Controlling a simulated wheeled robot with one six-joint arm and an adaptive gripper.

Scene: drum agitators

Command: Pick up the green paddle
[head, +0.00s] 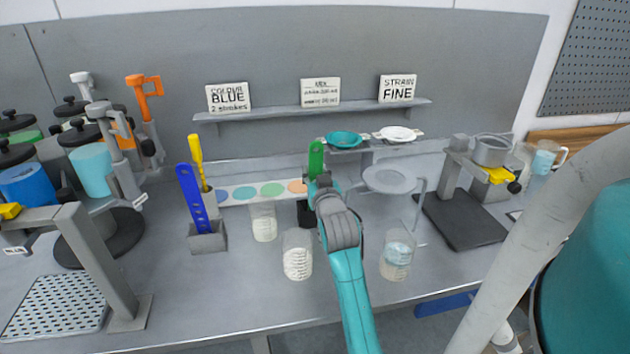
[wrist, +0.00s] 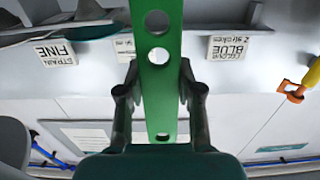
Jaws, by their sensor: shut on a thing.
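The green paddle (head: 315,159) stands upright near the middle of the bench in the head view, its top showing above my gripper (head: 321,186). In the wrist view the green paddle (wrist: 157,70), a flat strip with round holes, runs between the two fingers of my gripper (wrist: 158,88), which is shut on it. A black holder (head: 305,214) is partly hidden behind my gripper. The lower part of the paddle is hidden, so I cannot tell whether it is still inside the holder.
A blue paddle (head: 192,199) and a yellow tool (head: 197,158) stand at the left. Glass beakers (head: 298,256) (head: 397,257) (head: 264,223) stand around my arm. A stand with a round grey plate (head: 390,180) is close on the right. A shelf (head: 310,110) with signs runs behind.

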